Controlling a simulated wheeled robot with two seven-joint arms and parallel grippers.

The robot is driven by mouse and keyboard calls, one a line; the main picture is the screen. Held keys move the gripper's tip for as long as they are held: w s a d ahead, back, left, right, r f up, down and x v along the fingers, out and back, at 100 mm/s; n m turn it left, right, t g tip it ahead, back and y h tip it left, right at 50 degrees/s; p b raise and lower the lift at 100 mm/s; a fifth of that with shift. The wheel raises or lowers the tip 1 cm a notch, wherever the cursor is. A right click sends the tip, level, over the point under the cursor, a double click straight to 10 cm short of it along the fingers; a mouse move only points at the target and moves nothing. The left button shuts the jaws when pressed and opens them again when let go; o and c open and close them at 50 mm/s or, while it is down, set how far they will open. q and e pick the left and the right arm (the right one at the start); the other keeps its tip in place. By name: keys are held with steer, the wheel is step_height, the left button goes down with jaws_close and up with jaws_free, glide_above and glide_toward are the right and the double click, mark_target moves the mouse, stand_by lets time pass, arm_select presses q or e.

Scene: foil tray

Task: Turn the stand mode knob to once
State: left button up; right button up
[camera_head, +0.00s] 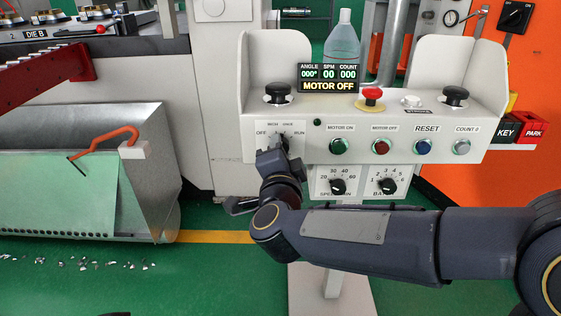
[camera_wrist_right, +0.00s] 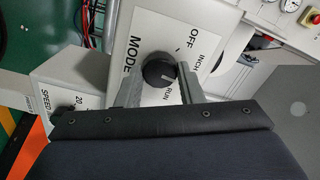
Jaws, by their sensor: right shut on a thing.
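The black mode knob (camera_wrist_right: 158,71) sits on the white stand panel (camera_wrist_right: 140,45) with the printed labels OFF, INCH and RUN around it in the right wrist view. The ONCE label is hidden there. My right gripper (camera_wrist_right: 160,78) has one finger on each side of the knob and is shut on it. In the head view the right gripper (camera_head: 279,149) reaches the knob from below and covers most of it, below the OFF and RUN labels. I cannot tell exactly which label the knob's pointer faces.
A display (camera_head: 328,79) on the stand reads MOTOR OFF. A red mushroom button (camera_head: 372,94) and black palm buttons (camera_head: 277,93) are on top. A green button (camera_head: 337,146) is right of the knob; the speed dial (camera_head: 338,187) is below. A metal bin (camera_head: 150,130) stands left.

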steer(key=shift+f+m+b, duration=0.1)
steer(key=shift+m+b, duration=0.6)
steer(key=shift+m, duration=0.4)
steer(key=o, duration=1)
steer(key=s+p, duration=0.2)
steer(key=s, duration=0.5)
steer(key=shift+s, duration=0.4)
